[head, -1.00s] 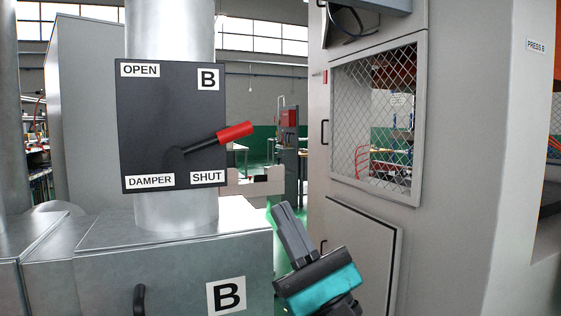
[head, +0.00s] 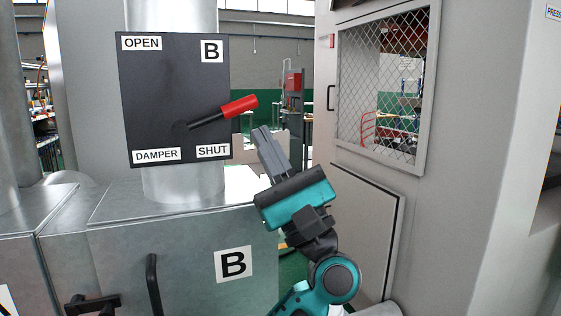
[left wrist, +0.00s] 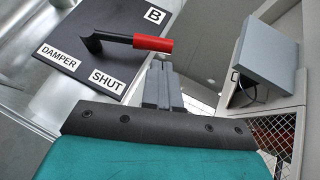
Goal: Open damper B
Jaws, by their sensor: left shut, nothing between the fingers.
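The damper B panel (head: 150,85) is a dark plate on a round metal duct, marked OPEN at top left and SHUT at bottom right. Its black lever (head: 205,121) with a red grip (head: 239,106) points right and slightly up, above the SHUT label. My left gripper (head: 262,130) is shut and empty, its fingertips just below and right of the red grip, with a small gap in the head view. In the left wrist view, the red grip (left wrist: 152,43) lies just beyond the fingertips (left wrist: 160,66). My right gripper is not in view.
A metal box marked B (head: 190,260) with a black handle (head: 152,285) stands below the panel. A grey cabinet (head: 460,150) with a mesh window (head: 385,90) rises to the right of my left arm. Open floor shows between them.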

